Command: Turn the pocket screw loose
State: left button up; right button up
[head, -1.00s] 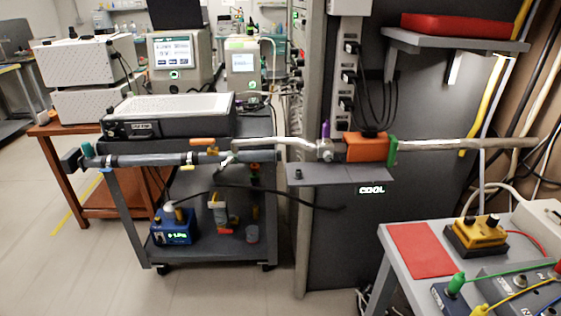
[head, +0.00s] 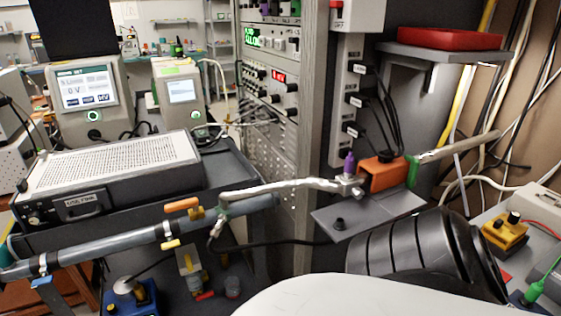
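No part is labelled as the pocket screw. A small purple knob (head: 349,162) stands upright on a metal fitting (head: 347,187) at the end of the foil-wrapped tube (head: 285,191). The fitting sits beside an orange block (head: 383,172) with a green flange (head: 411,171) at its right end. A small black knob (head: 339,223) stands on the grey shelf plate (head: 365,214) below them. Neither of my grippers is in view. A black ribbed part and a white rounded part, probably my own arm, cover the lower right and hide part of the cart side.
A grey pipe (head: 110,248) runs along the cart's front, with an orange handle (head: 182,204) above it. A red box (head: 450,38) lies on a wall shelf. A rack of electronics (head: 270,75) stands behind. A yellow device (head: 504,235) is at the right.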

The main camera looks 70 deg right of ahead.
aim_at(356, 192)
jog(key=i, duration=1.5)
jog(key=z, duration=2.65)
